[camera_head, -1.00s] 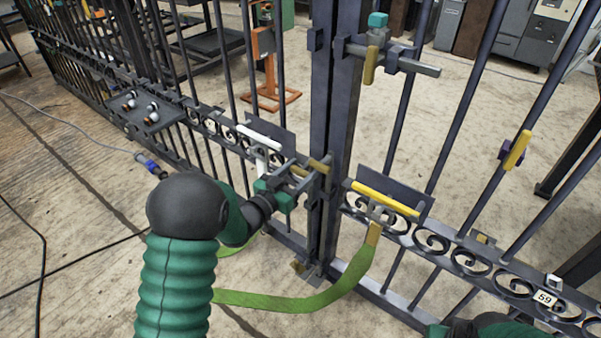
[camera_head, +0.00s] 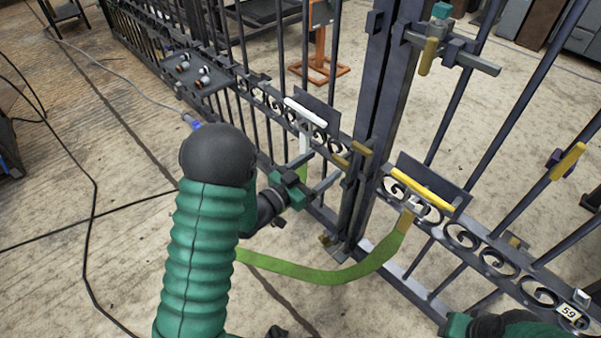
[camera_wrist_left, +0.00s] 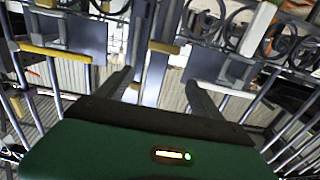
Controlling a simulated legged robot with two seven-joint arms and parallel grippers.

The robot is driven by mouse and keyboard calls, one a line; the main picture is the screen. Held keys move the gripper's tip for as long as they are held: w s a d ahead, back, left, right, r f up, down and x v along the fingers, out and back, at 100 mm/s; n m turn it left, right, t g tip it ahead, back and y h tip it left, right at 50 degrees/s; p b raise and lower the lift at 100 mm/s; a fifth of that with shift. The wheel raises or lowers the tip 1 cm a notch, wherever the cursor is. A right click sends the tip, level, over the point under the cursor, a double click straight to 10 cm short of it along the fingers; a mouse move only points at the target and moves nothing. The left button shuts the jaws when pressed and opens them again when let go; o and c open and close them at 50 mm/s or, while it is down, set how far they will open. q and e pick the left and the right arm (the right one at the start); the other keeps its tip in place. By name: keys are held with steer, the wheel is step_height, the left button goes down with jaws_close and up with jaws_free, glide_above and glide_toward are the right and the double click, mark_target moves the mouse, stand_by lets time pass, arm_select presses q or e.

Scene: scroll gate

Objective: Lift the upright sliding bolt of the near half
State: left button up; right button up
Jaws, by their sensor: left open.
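The gate's centre posts (camera_head: 375,110) stand upright in the head view. I cannot tell for sure which belongs to the upright bolt. My left gripper (camera_head: 326,166) is open and empty, in front of and left of these grips, apart from them. In the left wrist view its fingers (camera_wrist_left: 156,76) are spread, with a yellow grip (camera_wrist_left: 164,47) beyond the gap. My right gripper (camera_head: 452,325) shows only partly at the bottom edge.
A white handle (camera_head: 305,112) and a long yellow handle (camera_head: 421,188) sit on plates either side of the posts. A green strap (camera_head: 320,274) hangs from the yellow handle's side. A horizontal bolt with a yellow grip (camera_head: 429,56) is higher up. Floor at left is mostly open.

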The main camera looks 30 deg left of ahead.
arm_select(q)
steer(key=p+v, duration=0.1)
steer(key=v, duration=0.7)
steer(key=shift+p, duration=0.35)
steer(key=shift+s+a, duration=0.1)
